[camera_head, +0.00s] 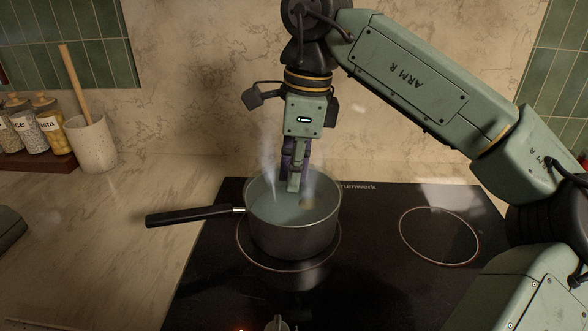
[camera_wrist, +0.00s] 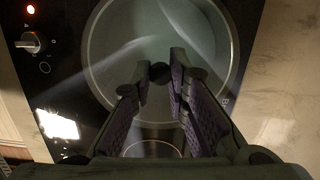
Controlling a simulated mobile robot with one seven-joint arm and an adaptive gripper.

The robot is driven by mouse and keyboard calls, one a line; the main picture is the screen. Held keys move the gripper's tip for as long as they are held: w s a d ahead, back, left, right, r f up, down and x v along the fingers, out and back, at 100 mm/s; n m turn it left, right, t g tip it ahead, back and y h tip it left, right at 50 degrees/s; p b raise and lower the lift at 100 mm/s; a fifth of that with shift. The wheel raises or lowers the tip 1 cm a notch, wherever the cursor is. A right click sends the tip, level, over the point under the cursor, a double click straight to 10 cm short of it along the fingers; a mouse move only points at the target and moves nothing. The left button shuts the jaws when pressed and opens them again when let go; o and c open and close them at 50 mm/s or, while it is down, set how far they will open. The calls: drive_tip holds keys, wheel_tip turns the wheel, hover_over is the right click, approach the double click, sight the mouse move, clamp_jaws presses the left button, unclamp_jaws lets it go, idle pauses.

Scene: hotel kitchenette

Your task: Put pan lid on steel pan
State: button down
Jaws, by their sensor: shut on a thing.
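The steel pan (camera_head: 292,238) stands on the left cooking zone of the hob, its black handle (camera_head: 190,217) pointing left. My gripper (camera_head: 293,187) points straight down over the pan, with its fingertips at about rim height. In the wrist view, my gripper (camera_wrist: 161,76) is shut on the dark knob of the pan lid (camera_wrist: 160,71). The lid looks like clear glass and is hard to make out. A round rim surrounds the knob in the wrist view. I cannot tell whether the lid touches the pan rim or hangs just above it.
Steam rises around the gripper. The black hob (camera_head: 375,285) has an empty cooking zone (camera_head: 440,236) at right and a knob (camera_head: 279,323) in front. A utensil crock (camera_head: 92,145) and glass jars (camera_head: 50,122) stand at back left.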

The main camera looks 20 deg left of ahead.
idle(0.3)
drive_tip(key=c, duration=1.5)
unclamp_jaws()
drive_tip(key=shift+o, duration=0.7)
drive_tip(key=o, duration=0.4)
drive_tip(key=shift+r+p, duration=2.65)
drive_tip(key=shift+r, duration=0.85)
